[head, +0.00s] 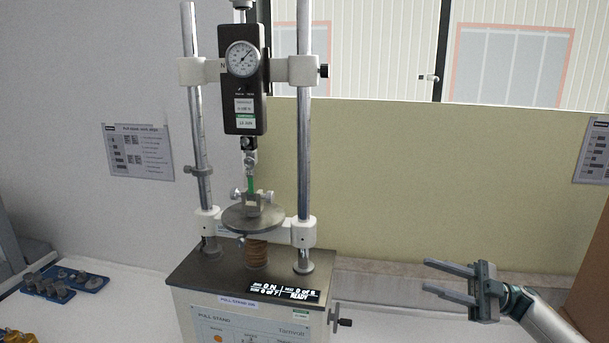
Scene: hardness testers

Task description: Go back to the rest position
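My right gripper (450,283) is at the lower right of the head view, beside the pull stand and apart from it. Its two fingers point left with a gap between them, and nothing is between them. The pull stand (190,277) stands in the middle, with two upright columns and a black force gauge (247,117) with a round dial. A small green piece (251,184) sits upright between the upper hook and the clamp on the round plate (238,216). My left gripper is not in view.
A blue tray (38,288) with small metal parts lies on the white table at the left. Yellow parts (14,336) show at the lower left corner. A crank handle (341,322) sticks out at the stand's right side. A yellowish panel (430,180) stands behind.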

